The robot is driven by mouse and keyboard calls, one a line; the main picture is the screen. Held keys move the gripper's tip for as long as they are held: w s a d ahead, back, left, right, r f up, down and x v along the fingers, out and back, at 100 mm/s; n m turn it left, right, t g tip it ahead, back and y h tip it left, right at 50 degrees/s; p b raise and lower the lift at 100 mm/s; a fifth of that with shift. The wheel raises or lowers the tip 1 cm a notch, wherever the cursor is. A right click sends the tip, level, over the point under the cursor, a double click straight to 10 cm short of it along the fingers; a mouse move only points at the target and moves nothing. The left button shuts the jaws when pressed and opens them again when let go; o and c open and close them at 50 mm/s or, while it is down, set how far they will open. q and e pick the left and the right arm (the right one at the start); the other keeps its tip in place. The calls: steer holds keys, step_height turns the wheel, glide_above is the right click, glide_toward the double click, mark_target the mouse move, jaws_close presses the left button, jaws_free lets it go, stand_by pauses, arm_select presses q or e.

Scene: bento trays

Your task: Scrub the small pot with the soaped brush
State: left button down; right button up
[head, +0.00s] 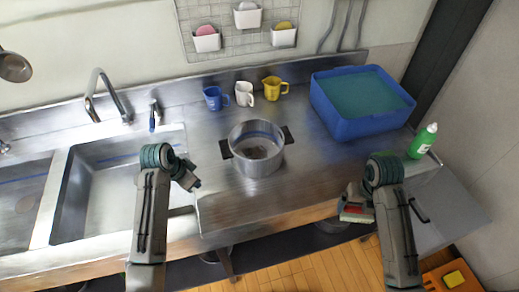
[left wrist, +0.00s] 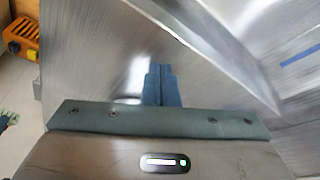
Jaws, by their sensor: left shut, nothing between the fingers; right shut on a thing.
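The small pot (head: 256,165) is a steel pot with two dark side handles. It stands upright on the steel counter, with a brown patch on its inside bottom. My left gripper (head: 194,184) is shut and empty, left of the pot and apart from it. Its closed fingers also show in the left wrist view (left wrist: 162,85), over bare steel. My right gripper (head: 352,202) is shut on what looks like the brush (head: 355,217), a small red and pale piece near the counter's front edge, right of the pot. The gripper hides part of it, and I cannot make out soap.
Blue, white and yellow mugs (head: 272,89) stand behind the pot. A blue basin (head: 345,128) is at the back right, with a green bottle (head: 421,142) beside it. The sink (head: 75,205) is at the left. The counter in front of the pot is clear.

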arm_select(q)
steer(key=w+d+r+m, duration=0.2)
steer(key=w+r, duration=0.2)
steer(key=w, duration=0.1)
steer(key=w+d+r+m+h, duration=0.1)
steer(key=w+d+r+m, duration=0.1)
steer(key=w+r, duration=0.2)
steer(key=w+d+r+m+g+h, duration=0.1)
steer(key=w+d+r+m, duration=0.1)
steer(key=w+d+r, duration=0.1)
steer(key=shift+w+r, duration=0.25)
steer(key=shift+w, duration=0.45)
steer(key=shift+w+r, duration=0.2)
steer(key=shift+w, duration=0.5)
steer(key=shift+d+h, duration=0.15)
steer(key=shift+h, duration=0.15)
arm_select(e)
steer(key=shift+f, duration=0.1)
arm_select(q)
steer(key=b, duration=0.5)
glide_above(225, 140)
steer(key=a, duration=0.2)
steer(key=f, duration=0.5)
steer(key=shift+s+d, duration=0.2)
steer(key=shift+s, duration=0.05)
arm_select(e)
step_height(225, 140, down, 5)
steer(key=shift+r, duration=0.2)
arm_select(q)
steer(key=shift+r, duration=0.1)
